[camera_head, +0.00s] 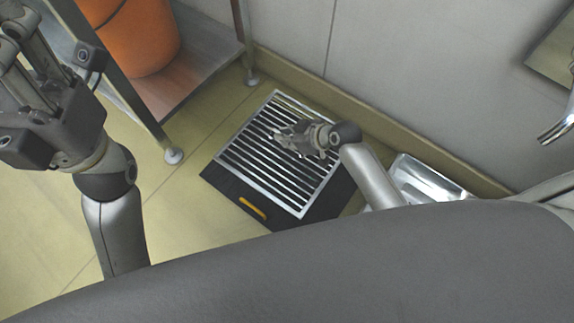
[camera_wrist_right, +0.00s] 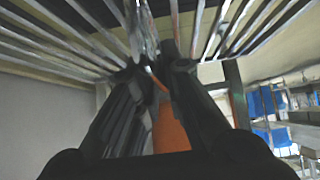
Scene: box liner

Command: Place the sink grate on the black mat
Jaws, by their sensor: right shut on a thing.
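The sink grate (camera_head: 262,150), a silver frame with parallel bars, lies over the black mat (camera_head: 338,197) in the head view. The mat's dark edge shows along the grate's lower and right sides. My right gripper (camera_head: 285,139) is shut on the grate's bars near its middle. In the right wrist view, the fingers (camera_wrist_right: 152,62) meet at the bars of the grate (camera_wrist_right: 60,42). I cannot tell whether the grate touches the mat. My left gripper (camera_head: 22,45) is at the upper left, away from the grate; its fingertips are cut off or unclear.
A yellow strip (camera_head: 252,208) shows on the mat's near edge. A metal-legged shelf (camera_head: 205,72) with an orange bucket (camera_head: 140,38) stands at the upper left. A wall runs behind the mat. A shiny metal tray (camera_head: 425,178) lies to the right. Floor is clear at the left.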

